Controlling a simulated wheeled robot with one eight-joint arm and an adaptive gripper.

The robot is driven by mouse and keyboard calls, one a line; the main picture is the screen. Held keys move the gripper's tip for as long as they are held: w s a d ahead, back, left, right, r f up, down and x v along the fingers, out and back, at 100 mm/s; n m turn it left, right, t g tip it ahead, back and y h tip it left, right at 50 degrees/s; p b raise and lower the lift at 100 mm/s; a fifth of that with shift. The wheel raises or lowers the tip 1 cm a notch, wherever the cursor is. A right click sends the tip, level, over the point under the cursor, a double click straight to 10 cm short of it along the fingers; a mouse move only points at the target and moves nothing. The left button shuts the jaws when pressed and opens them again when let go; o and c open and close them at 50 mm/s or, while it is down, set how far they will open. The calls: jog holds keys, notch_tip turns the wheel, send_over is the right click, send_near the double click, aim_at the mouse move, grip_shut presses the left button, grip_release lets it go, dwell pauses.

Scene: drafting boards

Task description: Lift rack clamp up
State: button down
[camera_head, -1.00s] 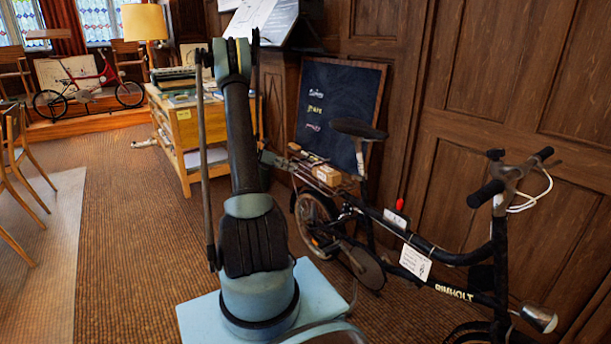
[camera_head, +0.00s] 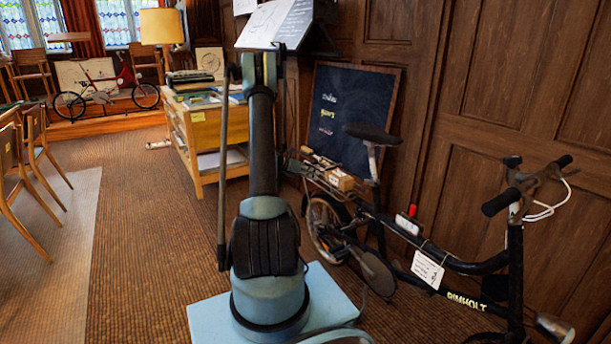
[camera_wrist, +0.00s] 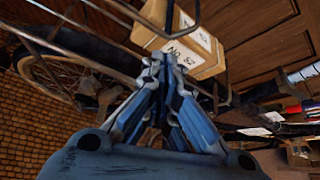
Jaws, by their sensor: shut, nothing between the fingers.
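The black bicycle's rear rack carries a pale box (camera_head: 340,180) in the head view. In the wrist view the box (camera_wrist: 205,55) bears the label "No. 52". In the head view my arm hides the gripper.
The bicycle saddle (camera_head: 374,135) rises beside the rack. A chalkboard (camera_head: 345,115) leans on the panelled wall behind. A wooden table (camera_head: 205,130) with books stands behind my arm. The carpet (camera_head: 135,235) to the left is open, with chairs (camera_head: 35,165) at its edge.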

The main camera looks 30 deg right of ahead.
jog(key=shift+x, duration=1.6)
jog(key=shift+r, duration=0.2)
jog(key=shift+w+r+n+g, duration=0.25)
jog(key=shift+r+n+g, duration=0.15)
jog(key=shift+r, duration=0.5)
jog(key=w+a+r, duration=0.1)
jog(key=w+r, duration=0.6)
jog(key=w, duration=0.4)
jog(key=w+a+r+n, duration=0.1)
jog(key=w+r, duration=0.7)
jog(key=w, duration=0.3)
jog(key=shift+w+r+g+h, duration=0.2)
jog(key=shift+g+h, duration=0.1)
jog(key=shift+g, duration=0.1)
jog(key=shift+f, duration=0.1)
